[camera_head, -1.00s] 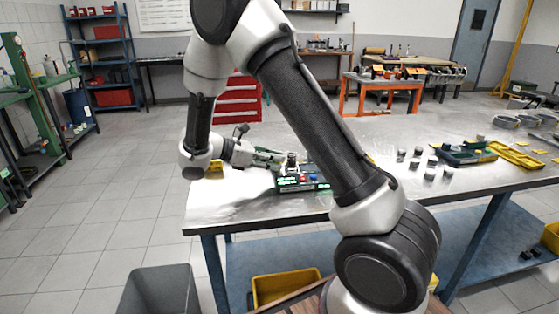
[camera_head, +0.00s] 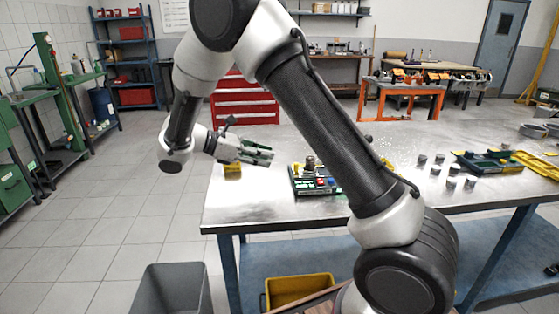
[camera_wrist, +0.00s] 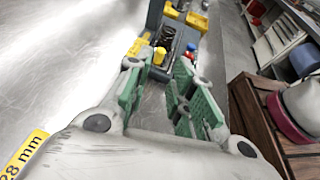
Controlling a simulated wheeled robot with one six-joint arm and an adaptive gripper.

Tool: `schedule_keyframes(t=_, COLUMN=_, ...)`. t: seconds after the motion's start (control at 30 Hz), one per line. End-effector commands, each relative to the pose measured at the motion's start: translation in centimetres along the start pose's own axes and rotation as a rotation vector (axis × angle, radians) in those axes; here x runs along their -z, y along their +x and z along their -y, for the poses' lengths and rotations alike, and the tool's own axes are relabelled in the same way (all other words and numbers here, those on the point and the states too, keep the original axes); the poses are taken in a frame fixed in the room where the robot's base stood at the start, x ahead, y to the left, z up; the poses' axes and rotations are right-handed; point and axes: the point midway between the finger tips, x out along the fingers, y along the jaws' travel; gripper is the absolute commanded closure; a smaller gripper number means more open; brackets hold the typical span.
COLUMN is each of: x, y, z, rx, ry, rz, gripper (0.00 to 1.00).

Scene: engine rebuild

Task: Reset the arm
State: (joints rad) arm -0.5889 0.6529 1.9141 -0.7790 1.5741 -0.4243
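My gripper (camera_head: 262,153) is raised a little above the left end of the metal workbench (camera_head: 262,210), left of a small parts tray (camera_head: 303,190) and apart from it. In the wrist view my gripper (camera_wrist: 158,98) shows two green-padded fingers spread with a gap between them. Nothing sits in the gap; bare bench and the tray (camera_wrist: 185,38) show beyond. The tray carries a dark coiled part, yellow pieces and red and blue pieces. My arm hides part of the tray's right side in the head view.
A yellow block (camera_head: 233,172) stands at the bench's left edge; a yellow "28 mm" label (camera_wrist: 24,152) shows in the wrist view. Several grey cylinders (camera_head: 450,184) and a yellow tray (camera_head: 540,163) lie to the right. A grey bin (camera_head: 170,290) stands on the floor.

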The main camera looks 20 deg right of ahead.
Motion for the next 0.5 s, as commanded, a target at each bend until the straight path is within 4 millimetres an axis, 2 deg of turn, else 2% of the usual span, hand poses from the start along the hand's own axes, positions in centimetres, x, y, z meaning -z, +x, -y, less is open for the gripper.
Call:
schedule_keyframes(t=0.1, x=0.1, y=-1.7, z=0.0, rx=-0.001, ry=0.001, rz=0.0, gripper=0.76)
schedule_keyframes(t=0.2, x=0.0, y=-2.4, z=0.0, rx=0.0, ry=0.0, rz=0.001, gripper=0.76)
schedule_keyframes(t=0.5, x=0.0, y=-2.6, z=0.0, rx=0.0, ry=0.0, rz=0.0, gripper=0.76)
